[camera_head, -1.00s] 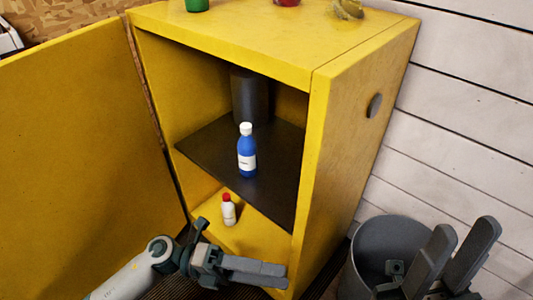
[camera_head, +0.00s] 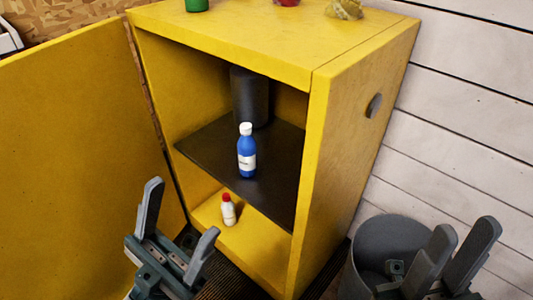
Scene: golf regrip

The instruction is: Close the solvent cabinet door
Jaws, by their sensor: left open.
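The yellow solvent cabinet (camera_head: 350,150) stands in the middle with its front uncovered. Its yellow door (camera_head: 75,160) is swung wide open to the left. A blue bottle with a white cap (camera_head: 246,158) stands on the dark middle shelf, in front of a dark grey canister (camera_head: 250,97). A small white bottle with a red cap (camera_head: 228,210) stands on the cabinet floor. My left gripper (camera_head: 180,218) is open and empty at the lower left, its fingers pointing up in front of the door's lower part. My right gripper (camera_head: 458,246) is at the lower right, fingers apart and empty, overlapping the bin in view.
A grey bin (camera_head: 375,245) stands on the floor right of the cabinet, by the white plank wall (camera_head: 460,100). A green object (camera_head: 197,5), a red one (camera_head: 287,2) and a yellowish one (camera_head: 344,9) sit on the cabinet top.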

